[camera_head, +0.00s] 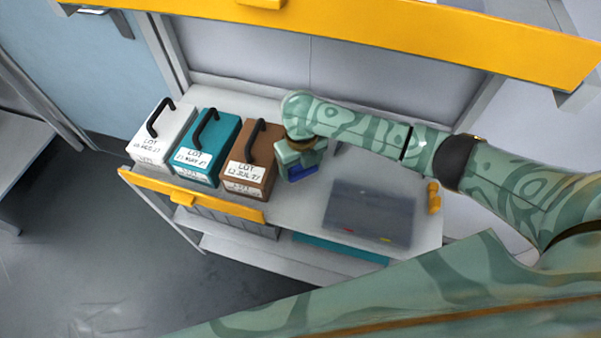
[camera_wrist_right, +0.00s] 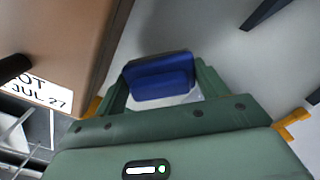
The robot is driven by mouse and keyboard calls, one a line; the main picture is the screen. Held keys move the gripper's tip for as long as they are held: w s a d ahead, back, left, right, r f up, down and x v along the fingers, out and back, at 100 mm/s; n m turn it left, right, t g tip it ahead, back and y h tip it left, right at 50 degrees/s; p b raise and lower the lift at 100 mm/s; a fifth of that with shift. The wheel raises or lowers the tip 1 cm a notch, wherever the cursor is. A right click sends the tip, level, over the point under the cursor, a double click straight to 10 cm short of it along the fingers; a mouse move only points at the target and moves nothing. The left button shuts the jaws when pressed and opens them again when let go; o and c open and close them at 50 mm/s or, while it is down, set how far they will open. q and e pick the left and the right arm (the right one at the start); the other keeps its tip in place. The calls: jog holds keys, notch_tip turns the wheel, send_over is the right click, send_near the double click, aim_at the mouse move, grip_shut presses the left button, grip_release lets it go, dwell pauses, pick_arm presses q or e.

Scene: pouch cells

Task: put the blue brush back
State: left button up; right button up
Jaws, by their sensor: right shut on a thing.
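My right gripper (camera_head: 301,170) is shut on the blue brush (camera_head: 303,173), just right of the brown box on the bench top. In the right wrist view the brush (camera_wrist_right: 160,76) sits between the two green fingers of the gripper (camera_wrist_right: 161,82). Only its blue body shows; its underside is hidden, so I cannot tell whether it touches the surface. My left gripper does not show in the head view.
A white box (camera_head: 160,140), a teal box (camera_head: 207,150) and a brown box (camera_head: 249,163) with black handles stand left of the gripper. A grey see-through case (camera_head: 368,211) lies to the right. A yellow beam (camera_head: 400,35) crosses above.

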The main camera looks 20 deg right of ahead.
aim_at(301, 173)
jog(key=shift+f+b, duration=0.3)
jog(key=shift+f, duration=1.15)
jog(key=shift+f, duration=0.15)
jog(key=o, duration=0.9)
jog(key=shift+o, duration=0.2)
notch_tip(301, 173, up, 12)
jog(key=p, duration=0.5)
jog(key=shift+s, duration=0.1)
